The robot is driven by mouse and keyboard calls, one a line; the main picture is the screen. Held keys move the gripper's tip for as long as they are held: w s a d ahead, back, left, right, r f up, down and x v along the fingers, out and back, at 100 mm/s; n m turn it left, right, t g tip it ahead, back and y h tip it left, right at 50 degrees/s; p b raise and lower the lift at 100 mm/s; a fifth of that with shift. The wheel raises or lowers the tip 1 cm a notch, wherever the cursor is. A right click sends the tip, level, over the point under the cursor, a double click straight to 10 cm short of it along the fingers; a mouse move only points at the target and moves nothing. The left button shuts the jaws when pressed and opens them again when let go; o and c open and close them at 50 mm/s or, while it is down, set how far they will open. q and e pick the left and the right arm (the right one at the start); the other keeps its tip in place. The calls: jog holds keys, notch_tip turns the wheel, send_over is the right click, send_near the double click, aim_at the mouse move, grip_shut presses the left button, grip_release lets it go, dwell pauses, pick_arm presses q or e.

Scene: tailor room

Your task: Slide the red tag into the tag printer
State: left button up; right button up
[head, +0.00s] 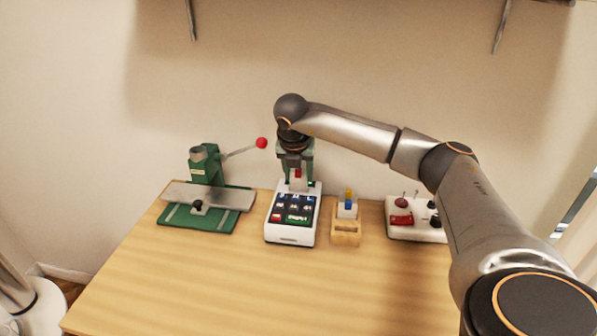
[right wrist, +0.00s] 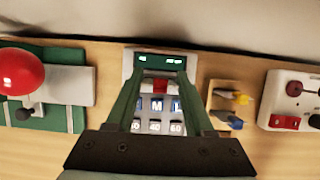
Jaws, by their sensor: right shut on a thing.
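The tag printer (head: 291,236) is a white device with a dark keypad on the wooden table. It also shows in the right wrist view (right wrist: 128,64), with a green-lit display at its far end. My right gripper (head: 297,174) points down over the printer's far end. It is shut on a small red tag (head: 298,173), which has a pale part below the red. In the right wrist view the red tag (right wrist: 160,87) shows between the green fingers of the gripper (right wrist: 160,78). I cannot tell whether the tag touches the printer. My left gripper is not in view.
A green press (head: 205,165) with a red-knobbed lever stands left of the printer. A small wooden holder (head: 346,238) and a white box with a red switch (head: 405,232) stand to the right. The table's front (head: 230,290) is clear.

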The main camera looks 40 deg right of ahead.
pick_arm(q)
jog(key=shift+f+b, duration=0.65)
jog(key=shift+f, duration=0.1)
pick_arm(e)
jog(key=shift+f, duration=1.1)
jog(key=o, duration=1.4)
jog(key=shift+c, duration=0.2)
jog(key=shift+a+r, duration=0.15)
jog(key=shift+r, duration=0.3)
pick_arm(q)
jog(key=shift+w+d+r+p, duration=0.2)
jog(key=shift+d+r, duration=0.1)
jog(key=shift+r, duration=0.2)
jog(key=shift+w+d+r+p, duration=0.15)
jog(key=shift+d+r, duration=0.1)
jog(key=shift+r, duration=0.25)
pick_arm(e)
jog(key=v, duration=1.1)
jog(key=shift+s+r, duration=0.25)
jog(key=shift+a, duration=0.15)
